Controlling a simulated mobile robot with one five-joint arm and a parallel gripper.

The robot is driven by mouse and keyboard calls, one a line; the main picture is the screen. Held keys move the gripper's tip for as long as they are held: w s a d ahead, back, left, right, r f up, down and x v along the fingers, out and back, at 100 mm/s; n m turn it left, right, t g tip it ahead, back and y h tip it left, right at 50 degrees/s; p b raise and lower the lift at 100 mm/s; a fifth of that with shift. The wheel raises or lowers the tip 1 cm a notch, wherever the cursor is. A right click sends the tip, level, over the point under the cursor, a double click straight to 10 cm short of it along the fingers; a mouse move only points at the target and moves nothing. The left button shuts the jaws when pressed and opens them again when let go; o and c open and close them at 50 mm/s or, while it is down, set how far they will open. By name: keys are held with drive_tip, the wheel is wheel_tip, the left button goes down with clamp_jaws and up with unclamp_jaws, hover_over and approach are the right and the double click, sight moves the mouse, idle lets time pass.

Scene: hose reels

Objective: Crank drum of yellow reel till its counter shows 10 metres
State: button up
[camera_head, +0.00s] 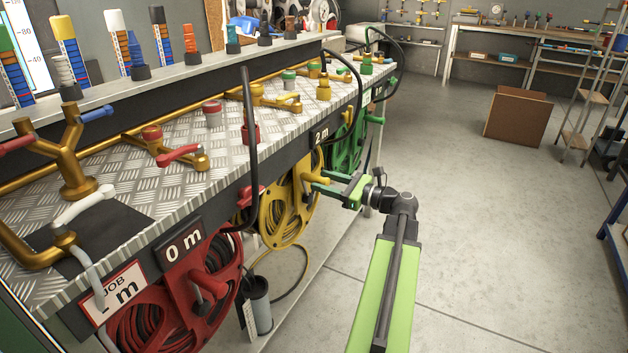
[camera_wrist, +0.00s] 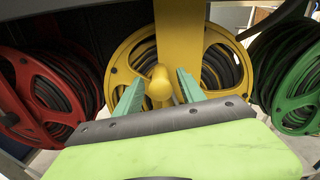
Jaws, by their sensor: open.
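The yellow reel (camera_head: 268,222) hangs under the bench front between a red and a green reel. Its drum with dark hose also shows in the wrist view (camera_wrist: 118,72). Its counter (camera_head: 321,134) above it reads 2 m. The yellow crank knob (camera_wrist: 160,84) points toward the wrist camera; it also shows in the head view (camera_head: 315,178). My gripper (camera_head: 328,184) is open in front of the yellow reel. In the wrist view its two green fingers (camera_wrist: 159,92) stand on either side of the knob; I cannot tell whether they touch it.
The red reel (camera_head: 146,330) with its 0 m counter (camera_head: 185,248) is nearer, and the green reel (camera_head: 347,148) is farther along. A job card (camera_head: 118,288) is partly covered. A black hose (camera_head: 249,150) arches over the bench edge.

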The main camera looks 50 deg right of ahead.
sight(303, 175)
drive_tip(key=shift+x, duration=1.75)
clamp_jaws()
